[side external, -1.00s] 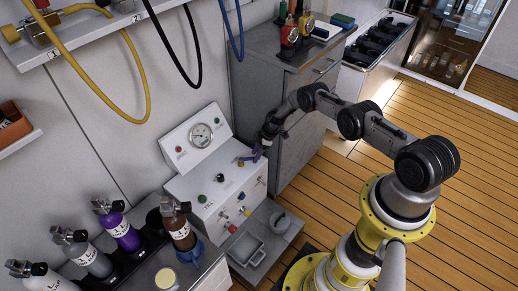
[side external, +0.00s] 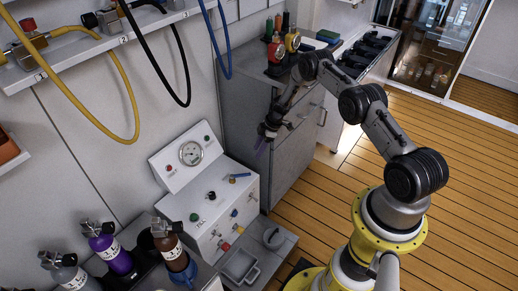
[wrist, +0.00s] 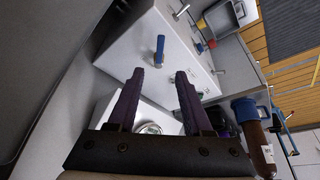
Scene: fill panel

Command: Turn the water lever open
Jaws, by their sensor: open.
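The white panel box (side external: 222,200) has a blue-handled lever (side external: 240,176) on its top face; I take this as the water lever, though no readable label confirms it. The handle lies along the top face, pointing right in the side view. In the wrist view the blue lever (wrist: 160,50) stands out beyond my fingertips, roughly centred between them. My gripper (side external: 262,146) is above and to the right of the lever, apart from it. Its two purple fingers (wrist: 158,76) are open with nothing between them.
A round gauge (side external: 191,153) sits on the panel's raised back. Small coloured handles (side external: 226,246) stick out from its front. A grey cabinet (side external: 290,150) stands close on the right. Bottles (side external: 172,245) stand at the left. Hoses (side external: 180,70) hang above.

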